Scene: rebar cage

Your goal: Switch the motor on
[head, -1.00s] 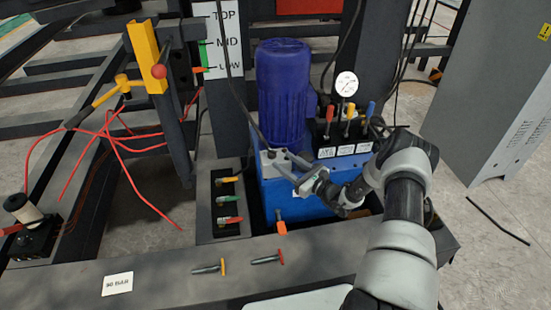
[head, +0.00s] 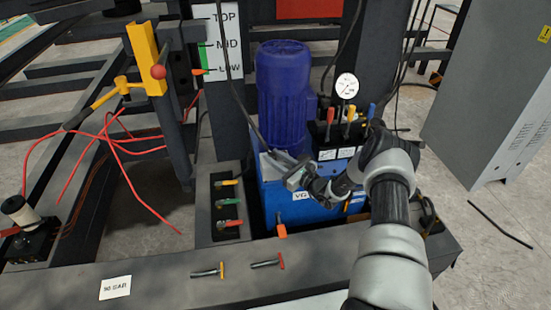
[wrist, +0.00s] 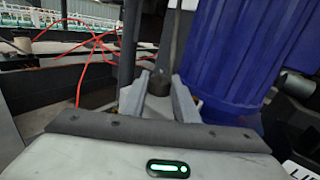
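The blue motor (head: 283,95) stands upright on a blue power unit (head: 268,205). It fills the right of the wrist view (wrist: 235,50). A small grey box sits at the motor's lower front, mostly hidden by my gripper (head: 272,160) in the head view. A dark round fitting (wrist: 158,82) with a cable rising from it shows between my fingers in the wrist view. My gripper (wrist: 158,98) is open, with a finger on each side of the fitting. I cannot tell whether they touch it.
A gauge (head: 346,87) and several coloured levers (head: 349,115) stand right of the motor. A valve block (head: 227,205) is at left. Two loose pins (head: 268,264) lie on the front beam (head: 165,280). Red hoses (head: 110,140) hang at left; a grey cabinet (head: 490,110) stands at right.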

